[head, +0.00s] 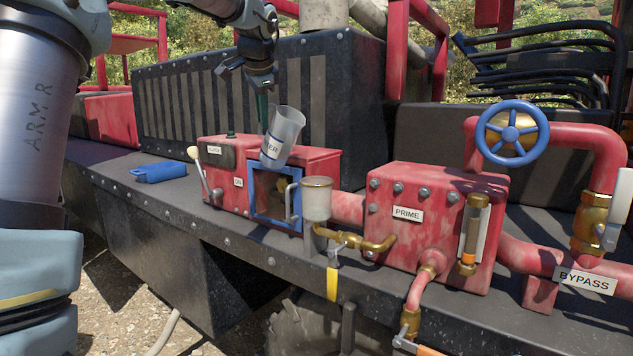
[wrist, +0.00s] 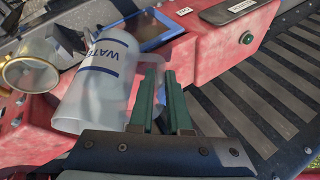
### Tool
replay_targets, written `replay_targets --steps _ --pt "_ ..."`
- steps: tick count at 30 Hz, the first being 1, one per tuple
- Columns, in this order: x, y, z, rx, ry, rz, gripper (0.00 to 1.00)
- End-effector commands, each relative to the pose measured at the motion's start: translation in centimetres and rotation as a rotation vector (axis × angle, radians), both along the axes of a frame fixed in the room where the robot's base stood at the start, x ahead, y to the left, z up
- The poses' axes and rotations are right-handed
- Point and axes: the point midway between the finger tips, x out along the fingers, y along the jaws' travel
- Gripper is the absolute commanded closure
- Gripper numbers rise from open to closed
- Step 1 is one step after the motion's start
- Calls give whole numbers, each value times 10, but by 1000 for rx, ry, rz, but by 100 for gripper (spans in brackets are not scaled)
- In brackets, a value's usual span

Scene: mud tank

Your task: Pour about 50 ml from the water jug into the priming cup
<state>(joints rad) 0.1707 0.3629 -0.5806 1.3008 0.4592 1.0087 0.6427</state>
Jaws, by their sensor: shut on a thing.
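The water jug (head: 283,135) is a translucent pale jug with a blue-lettered label. In the head view it hangs tilted above the red box with the blue-framed opening, up and left of the priming cup. My gripper (head: 262,108) is shut on the jug's handle side. In the wrist view the green fingers (wrist: 160,95) are at the handle of the jug (wrist: 100,80). The priming cup (head: 317,200) is a pale cup with a brass-coloured rim on a brass pipe; it also shows in the wrist view (wrist: 30,74). No water stream is visible, and the jug's water level is unclear.
The red PRIME box (head: 420,230) stands right of the cup, with a blue handwheel (head: 512,132) beyond it. A lever with a pale knob (head: 194,153) stands left of the blue-framed opening (head: 256,205). A blue object (head: 158,172) lies on the dark deck. Air above the cup is clear.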

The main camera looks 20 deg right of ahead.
Motion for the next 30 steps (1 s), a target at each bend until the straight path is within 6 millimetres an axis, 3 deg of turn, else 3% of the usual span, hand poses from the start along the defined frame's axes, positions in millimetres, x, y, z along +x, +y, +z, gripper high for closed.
replay_targets --steps 14,30 --pt "37 15 -24 -166 351 8 100" --pt "45 19 -26 -236 507 10 100"
